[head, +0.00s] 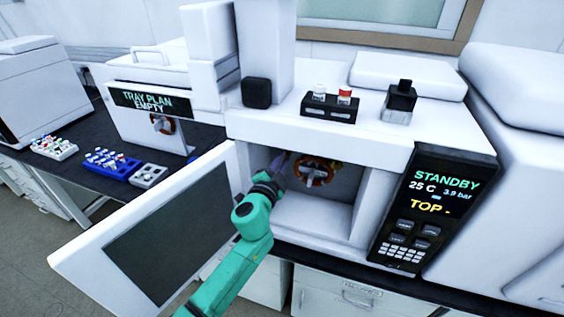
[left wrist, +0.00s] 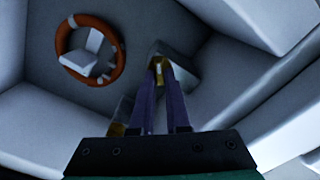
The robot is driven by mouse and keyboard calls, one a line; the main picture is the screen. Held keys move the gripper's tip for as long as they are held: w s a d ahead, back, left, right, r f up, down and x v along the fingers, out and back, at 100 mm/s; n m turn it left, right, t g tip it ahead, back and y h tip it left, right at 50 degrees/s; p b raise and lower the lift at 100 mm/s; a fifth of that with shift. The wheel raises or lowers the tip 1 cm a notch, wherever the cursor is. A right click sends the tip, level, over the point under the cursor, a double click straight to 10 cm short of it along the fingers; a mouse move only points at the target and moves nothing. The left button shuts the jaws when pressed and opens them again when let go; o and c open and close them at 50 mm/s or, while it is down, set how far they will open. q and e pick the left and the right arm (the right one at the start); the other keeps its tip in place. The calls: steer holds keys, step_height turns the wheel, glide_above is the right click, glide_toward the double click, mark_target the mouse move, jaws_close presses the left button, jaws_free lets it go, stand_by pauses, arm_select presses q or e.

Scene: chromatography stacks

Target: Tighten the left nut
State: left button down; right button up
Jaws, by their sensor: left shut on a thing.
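My left arm reaches into the open white oven compartment (head: 305,213) of the instrument. My left gripper (head: 283,163) has its purple fingers inside, left of the orange coil ring (head: 314,171). In the left wrist view, the fingers (left wrist: 158,72) are closed around a small brass nut (left wrist: 158,62) at a grey block. I take it for the left nut; the fingers cover part of it. A second brass piece (left wrist: 117,129) shows beside the fingers, partly hidden. The orange ring (left wrist: 90,50) hangs apart from the fingers. My right gripper is out of view.
The oven door (head: 165,240) stands open at the left, close to my arm. The control panel (head: 428,207) at the right reads STANDBY. A black vial holder (head: 330,109) stands on top. Blue (head: 112,165) and white racks lie on the left bench.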

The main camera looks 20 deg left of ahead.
arm_select(q)
steer(key=m, duration=0.3)
steer(key=shift+f+m, duration=0.1)
steer(key=shift+m, duration=0.2)
steer(key=shift+f+m, duration=0.1)
steer(key=shift+m, duration=1.8)
steer(key=c, duration=0.9)
jaws_free()
